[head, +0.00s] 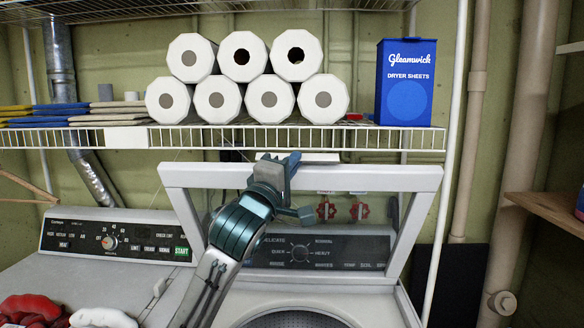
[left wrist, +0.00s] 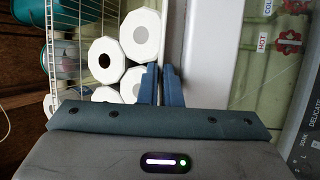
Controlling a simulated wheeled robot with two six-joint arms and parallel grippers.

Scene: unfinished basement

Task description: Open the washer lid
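The washer lid (head: 181,185) stands raised in the middle of the head view, a white frame with a see-through panel. The washer's control panel (head: 320,252) shows through it, and part of the tub opening (head: 297,319) shows below. My left gripper (head: 290,160) is at the lid's top edge, its arm crossing in front of the lid. My right gripper is not in view.
A wire shelf (head: 300,138) above holds paper rolls (head: 231,100), a blue dryer sheets box (head: 406,82) and folded cloths (head: 60,112). The dryer (head: 105,262) stands at left with red and white items (head: 100,318) on it. Red valves (head: 326,211) are behind the lid.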

